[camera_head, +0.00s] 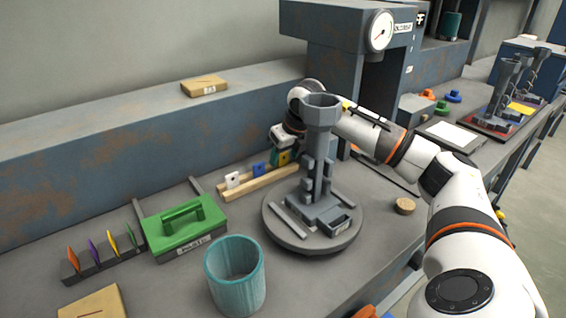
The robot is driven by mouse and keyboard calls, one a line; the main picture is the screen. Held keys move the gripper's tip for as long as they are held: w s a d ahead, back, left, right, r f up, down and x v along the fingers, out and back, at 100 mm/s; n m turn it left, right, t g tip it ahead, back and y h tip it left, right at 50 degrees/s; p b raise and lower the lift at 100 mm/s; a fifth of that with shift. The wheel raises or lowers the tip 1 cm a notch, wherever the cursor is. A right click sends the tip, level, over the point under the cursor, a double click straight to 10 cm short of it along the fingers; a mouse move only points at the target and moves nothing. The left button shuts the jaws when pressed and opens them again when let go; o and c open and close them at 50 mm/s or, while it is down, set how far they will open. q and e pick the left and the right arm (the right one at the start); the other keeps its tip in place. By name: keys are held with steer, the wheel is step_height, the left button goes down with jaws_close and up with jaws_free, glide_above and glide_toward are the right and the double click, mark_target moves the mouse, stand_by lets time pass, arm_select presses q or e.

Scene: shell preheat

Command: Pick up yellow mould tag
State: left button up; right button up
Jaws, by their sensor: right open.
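The yellow mould tag (284,158) stands in a pale wooden rack (262,183), at the right of a white tag (232,180) and a blue tag (258,169). My right gripper (289,151) is open, pointing down at the yellow tag from just above and behind it. The fingers are small and partly hidden, so I cannot tell whether they touch the tag. My left gripper is not in view.
A grey funnel-topped fixture (318,170) on a round plate stands close right of the rack. A green box (185,228), a teal cup (236,275) and a slotted holder of coloured cards (103,262) are at the left. A press (335,30) stands behind.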

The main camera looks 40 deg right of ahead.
steer(key=shift+w+f, duration=0.2)
steer(key=shift+f, duration=0.35)
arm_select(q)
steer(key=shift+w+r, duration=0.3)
arm_select(e)
steer(key=c, duration=1)
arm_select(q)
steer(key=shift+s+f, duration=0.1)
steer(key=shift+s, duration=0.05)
arm_select(e)
steer(key=shift+c, duration=0.2)
steer(key=shift+r, duration=0.1)
